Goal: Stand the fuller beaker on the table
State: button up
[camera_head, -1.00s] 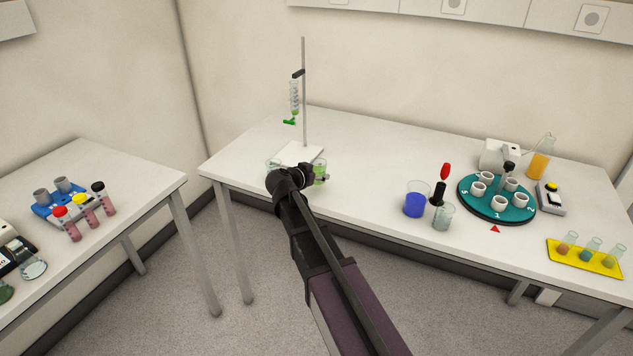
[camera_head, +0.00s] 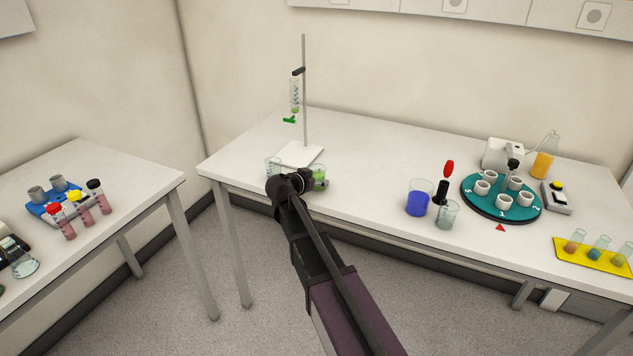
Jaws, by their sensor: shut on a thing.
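A beaker with green liquid (camera_head: 320,174) is at the front edge of the table (camera_head: 365,165), just right of my gripper (camera_head: 313,184). My gripper is shut on this green beaker, which looks upright. My wrist hides part of it, and I cannot tell whether its base touches the table. Another beaker (camera_head: 272,165), pale and mostly clear, stands just left of my gripper, partly hidden by it; its fill level is hard to see.
A burette stand (camera_head: 304,110) rises behind my gripper. To the right are a blue-filled beaker (camera_head: 418,203), a grey beaker (camera_head: 447,216), a teal carousel (camera_head: 487,202) and a yellow rack (camera_head: 590,262). The table between green and blue beakers is clear.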

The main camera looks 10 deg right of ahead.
jog(key=shift+f, duration=0.2)
jog(key=o, duration=1.2)
jog(key=shift+r, duration=0.15)
jog(key=shift+r, duration=0.15)
jog(key=p+v, duration=0.4)
jog(key=v, duration=0.8)
jog(key=shift+p, duration=0.3)
jog(key=shift+s+d, duration=0.1)
